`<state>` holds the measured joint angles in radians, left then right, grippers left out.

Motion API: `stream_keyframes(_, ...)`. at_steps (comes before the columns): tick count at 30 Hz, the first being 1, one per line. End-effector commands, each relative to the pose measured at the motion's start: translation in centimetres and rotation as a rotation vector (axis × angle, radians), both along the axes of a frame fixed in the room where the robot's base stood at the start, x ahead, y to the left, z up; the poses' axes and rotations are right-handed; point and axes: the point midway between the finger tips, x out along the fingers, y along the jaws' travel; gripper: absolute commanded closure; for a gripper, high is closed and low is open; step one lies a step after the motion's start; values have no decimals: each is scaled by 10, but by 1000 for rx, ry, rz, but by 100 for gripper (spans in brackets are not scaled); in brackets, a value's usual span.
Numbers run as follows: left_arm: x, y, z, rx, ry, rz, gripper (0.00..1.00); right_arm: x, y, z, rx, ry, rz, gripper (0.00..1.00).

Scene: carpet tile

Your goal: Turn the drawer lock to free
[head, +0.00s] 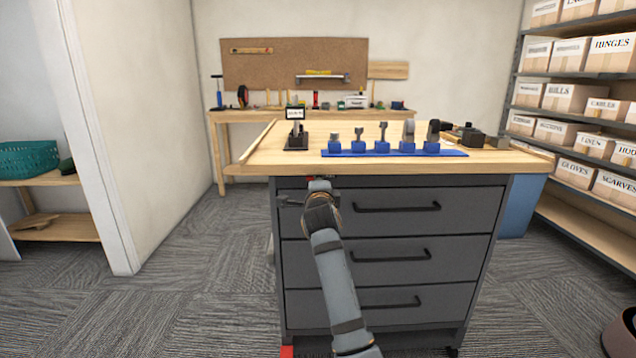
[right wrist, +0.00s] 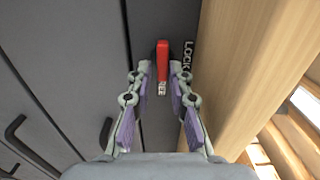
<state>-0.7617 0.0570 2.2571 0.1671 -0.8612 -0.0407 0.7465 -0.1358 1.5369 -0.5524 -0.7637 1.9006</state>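The drawer lock's red lever (right wrist: 162,62) shows in the right wrist view on the dark cabinet front, just under the wooden top. The word LOCK (right wrist: 187,58) is printed to its right, and a small white label, too small to read surely, is at the lever's lower end. My right gripper (right wrist: 157,80) is open, with one finger on each side of the lever and small gaps visible. In the head view my right gripper (head: 320,188) is at the top drawer's upper left and mostly hides the lock. My left gripper is not in view.
The grey cabinet has three drawers with black handles; the top handle (head: 398,208) is right of my gripper. On the wooden top (head: 270,158) stand a blue rack (head: 340,154) with several tools and a small black stand (head: 296,142). Carpet left of the cabinet is clear.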

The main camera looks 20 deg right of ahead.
Motion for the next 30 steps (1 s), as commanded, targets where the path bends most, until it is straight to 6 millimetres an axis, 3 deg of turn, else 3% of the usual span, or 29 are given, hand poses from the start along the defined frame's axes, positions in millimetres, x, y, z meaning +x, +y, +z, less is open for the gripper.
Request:
stream_keyframes(2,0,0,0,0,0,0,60,0,0,1,0,-1,0,66)
stream_keyframes(18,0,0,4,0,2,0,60,0,0,4,-42,8,0,66)
stream_keyframes(23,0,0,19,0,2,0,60,0,0,11,-248,66,1,66)
stream_keyframes(30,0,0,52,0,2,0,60,1,3,18,-713,202,3,66)
